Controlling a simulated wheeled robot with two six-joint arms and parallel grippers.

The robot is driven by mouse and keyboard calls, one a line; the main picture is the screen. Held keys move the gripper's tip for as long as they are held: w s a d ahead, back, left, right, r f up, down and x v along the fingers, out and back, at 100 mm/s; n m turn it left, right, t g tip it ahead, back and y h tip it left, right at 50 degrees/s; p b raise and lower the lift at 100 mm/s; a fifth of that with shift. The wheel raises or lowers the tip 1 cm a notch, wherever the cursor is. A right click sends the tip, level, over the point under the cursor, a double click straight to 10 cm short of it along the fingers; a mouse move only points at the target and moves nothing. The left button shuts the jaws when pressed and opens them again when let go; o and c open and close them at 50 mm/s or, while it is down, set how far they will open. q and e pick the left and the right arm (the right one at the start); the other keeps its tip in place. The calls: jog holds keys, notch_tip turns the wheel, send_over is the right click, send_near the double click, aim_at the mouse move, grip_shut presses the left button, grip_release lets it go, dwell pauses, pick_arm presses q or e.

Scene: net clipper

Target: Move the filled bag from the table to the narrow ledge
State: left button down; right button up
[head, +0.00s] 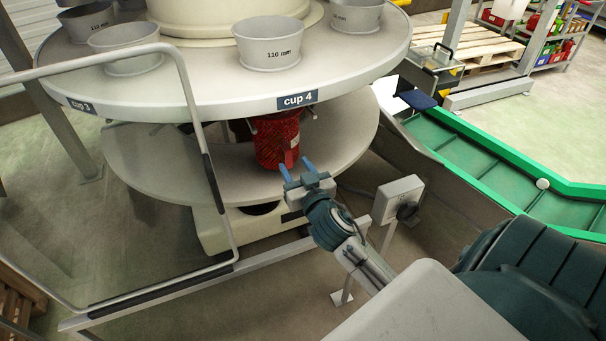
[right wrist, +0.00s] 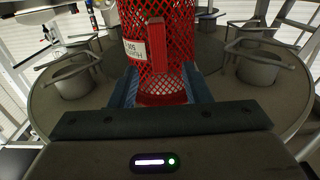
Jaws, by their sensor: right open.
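A red net bag (head: 277,143) with dark contents showing through hangs or stands under the upper round table, by the "cup 4" label, over the lower round table (head: 180,165). In the right wrist view the red net bag (right wrist: 158,45) has a white tag and a red strip, and its lower part looks see-through. My right gripper (head: 297,170) is open just in front of the bag. Its blue fingers reach along both sides of the bag's lower part in the right wrist view (right wrist: 160,90); contact cannot be told. The narrow ledge cannot be made out for sure. My left gripper is not in view.
The upper round table (head: 215,90) carries several grey cups, one of them a cup (head: 268,42) above the bag. A metal rail frame (head: 190,110) stands at left. A green conveyor (head: 480,165) runs at right. A grey box on a post (head: 398,197) stands near my right arm.

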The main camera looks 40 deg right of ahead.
aim_at(289, 156)
jog(key=p+x, duration=0.1)
jog(key=x, duration=0.3)
jog(key=shift+w, duration=0.15)
jog(key=shift+w+d+f, duration=0.1)
jog(key=shift+w+d, duration=0.1)
jog(key=shift+w, duration=0.45)
jog(key=shift+c, duration=0.4)
grip_shut()
jog(key=shift+r+p, duration=0.2)
jog(key=shift+p, duration=0.1)
